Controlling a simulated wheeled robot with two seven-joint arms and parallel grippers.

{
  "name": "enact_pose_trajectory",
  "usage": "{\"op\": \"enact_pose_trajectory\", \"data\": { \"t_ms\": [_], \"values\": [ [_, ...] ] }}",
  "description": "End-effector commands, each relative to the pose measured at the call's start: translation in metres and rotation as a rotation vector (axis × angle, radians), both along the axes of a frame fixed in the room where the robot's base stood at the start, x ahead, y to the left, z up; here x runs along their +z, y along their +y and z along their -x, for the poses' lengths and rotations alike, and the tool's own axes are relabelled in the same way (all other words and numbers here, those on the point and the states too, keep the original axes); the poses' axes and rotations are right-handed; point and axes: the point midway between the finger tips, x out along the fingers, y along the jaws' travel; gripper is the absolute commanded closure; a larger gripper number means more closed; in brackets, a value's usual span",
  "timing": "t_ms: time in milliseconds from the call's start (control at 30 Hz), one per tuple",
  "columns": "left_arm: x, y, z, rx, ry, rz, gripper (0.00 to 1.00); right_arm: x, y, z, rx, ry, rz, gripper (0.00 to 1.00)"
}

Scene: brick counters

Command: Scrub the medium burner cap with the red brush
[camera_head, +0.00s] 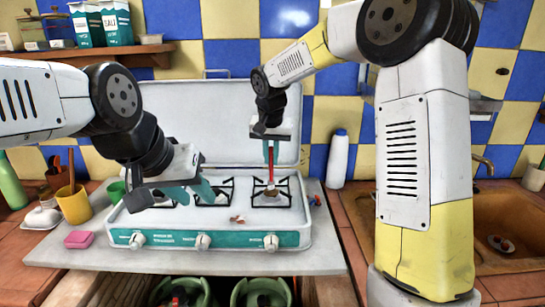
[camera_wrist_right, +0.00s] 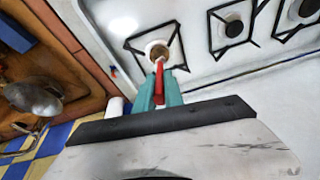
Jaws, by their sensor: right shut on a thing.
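The white stove (camera_head: 222,236) stands open on the counter, with burners in a row under black grates. My right gripper (camera_wrist_right: 159,92) is shut on the red brush (camera_wrist_right: 158,78) and holds it upright, head down, over the rightmost burner (camera_head: 285,197). The brush head (camera_wrist_right: 157,48) covers that burner's middle; I cannot tell whether it touches the cap. My left gripper (camera_head: 172,194) is open and empty over the stove's left side, partly hiding the left burner. I cannot tell which cap is medium.
A pink sponge (camera_head: 79,239), yellow cup (camera_head: 74,205) and green cup (camera_head: 116,191) stand left of the stove. A small red and white thing (camera_head: 237,219) lies on the stove front. A white bottle (camera_head: 338,160) stands behind right; the sink (camera_head: 492,222) is further right.

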Motion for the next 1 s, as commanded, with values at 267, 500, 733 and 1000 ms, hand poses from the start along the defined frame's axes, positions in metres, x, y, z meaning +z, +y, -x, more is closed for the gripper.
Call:
{"op": "enact_pose_trajectory", "data": {
  "t_ms": [267,500,733,1000],
  "values": [
    [0.0,0.0,0.0,0.0,0.0,0.0,0.64,0.001,0.008,0.0,0.0,-0.001,0.0,1.0],
    [0.0,0.0,0.0,0.0,0.0,0.0,0.64,0.0,0.002,-0.001,-0.001,-0.002,0.0,1.0],
    [0.0,0.0,0.0,0.0,0.0,0.0,0.64,0.0,-0.007,-0.001,-0.001,-0.002,-0.001,1.0],
    [0.0,0.0,0.0,0.0,0.0,0.0,0.64,-0.001,-0.005,0.0,0.0,-0.001,-0.001,1.0]
  ]
}}
